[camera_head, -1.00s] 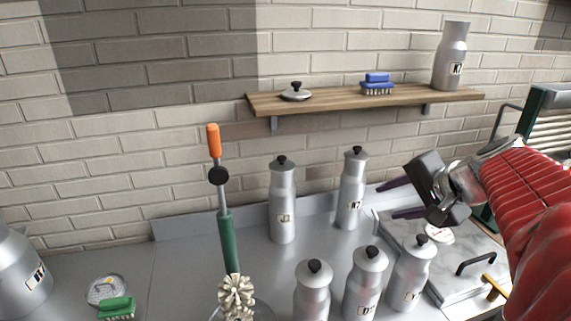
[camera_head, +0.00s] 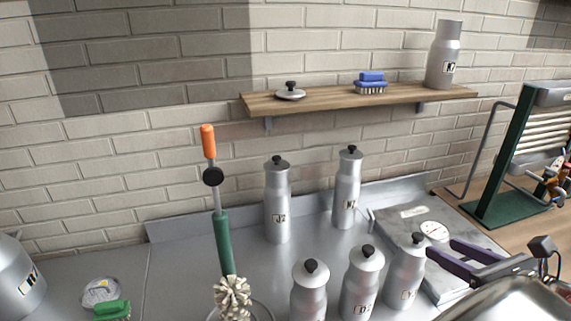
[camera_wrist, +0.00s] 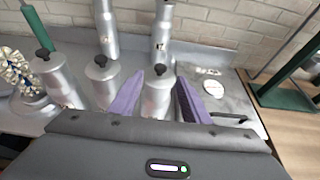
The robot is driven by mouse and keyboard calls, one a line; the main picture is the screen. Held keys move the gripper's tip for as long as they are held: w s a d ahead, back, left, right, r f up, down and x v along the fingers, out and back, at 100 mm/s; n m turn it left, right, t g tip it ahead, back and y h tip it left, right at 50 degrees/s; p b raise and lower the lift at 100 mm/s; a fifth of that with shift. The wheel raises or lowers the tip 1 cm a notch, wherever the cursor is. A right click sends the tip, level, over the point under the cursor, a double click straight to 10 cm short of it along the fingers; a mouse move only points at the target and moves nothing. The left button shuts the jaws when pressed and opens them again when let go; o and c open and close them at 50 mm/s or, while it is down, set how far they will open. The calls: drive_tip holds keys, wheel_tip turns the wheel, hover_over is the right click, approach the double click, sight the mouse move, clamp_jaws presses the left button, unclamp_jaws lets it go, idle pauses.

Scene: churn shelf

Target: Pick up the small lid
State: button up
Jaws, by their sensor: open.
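The small lid (camera_head: 290,92), silver with a black knob, lies on the left part of the wooden wall shelf (camera_head: 330,100) in the head view. The wrist view does not show it. My gripper (camera_head: 448,257) is low at the right, well below the shelf and far from the lid. Its two purple fingers are apart with nothing held between them.
On the shelf, a blue brush (camera_head: 371,84) and a lidless churn (camera_head: 444,55) stand right of the lid. Several lidded churns (camera_head: 278,205) stand on the counter below. A tall green-handled brush (camera_head: 222,240) rises left of them. A green rack (camera_head: 520,150) stands at the right.

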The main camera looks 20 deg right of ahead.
sight(406, 234)
drive_tip(key=shift+w, duration=0.15)
drive_tip(key=shift+x, duration=4.25)
drive_tip(key=shift+f, duration=0.1)
drive_tip(key=shift+w, duration=0.15)
drive_tip(key=x, duration=0.3)
drive_tip(key=shift+w+f, duration=0.2)
drive_tip(key=shift+f, duration=0.05)
drive_tip(key=shift+w+f, duration=0.35)
drive_tip(key=shift+w, duration=0.15)
